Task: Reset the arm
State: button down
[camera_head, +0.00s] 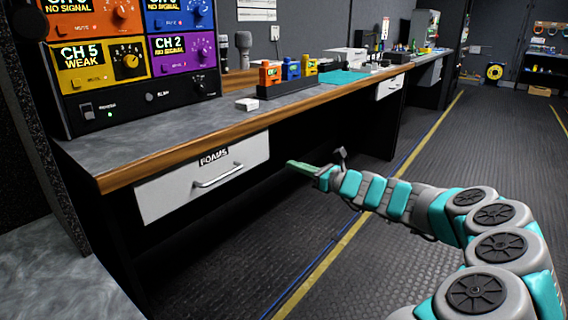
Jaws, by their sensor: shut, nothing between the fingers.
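My arm reaches in from the lower right of the head view, with teal and grey links, and bends to the left over the floor. My gripper (290,164) is at its far end, to the right of the white drawer marked FOAMS (205,180) and a little apart from its handle in the picture. The gripper looks small and is seen from the side; its fingers are together with nothing visible between them. The drawer front appears flush under the counter.
A long counter (150,160) with a wooden edge runs along the left. A channel panel (130,60) stands on it, with a white block (247,104) and coloured units (290,70) farther along. The dark floor (440,150) with a yellow line is clear on the right.

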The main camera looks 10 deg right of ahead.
jog(key=s+a+r+n+g+y, duration=0.1)
jog(key=s+a+r+n+g, duration=0.1)
jog(key=s+a+n+g, duration=1.35)
jog(key=s+a+f+n+h, duration=0.1)
jog(key=s+f+n+h, duration=0.15)
jog(key=s, duration=0.55)
jog(key=s+a+f+n+h, duration=0.2)
jog(key=s+f+n, duration=0.2)
jog(key=s, duration=0.4)
jog(key=s+a+f+n+h, duration=0.1)
jog(key=s+f+n+h, duration=0.15)
jog(key=s, duration=0.55)
jog(key=s+d+f+n+h, duration=0.4)
jog(key=s+d+f+h, duration=0.1)
jog(key=s+d, duration=0.6)
jog(key=shift+s+d, duration=0.25)
jog(key=shift+d, duration=0.5)
jog(key=shift+g, duration=0.25)
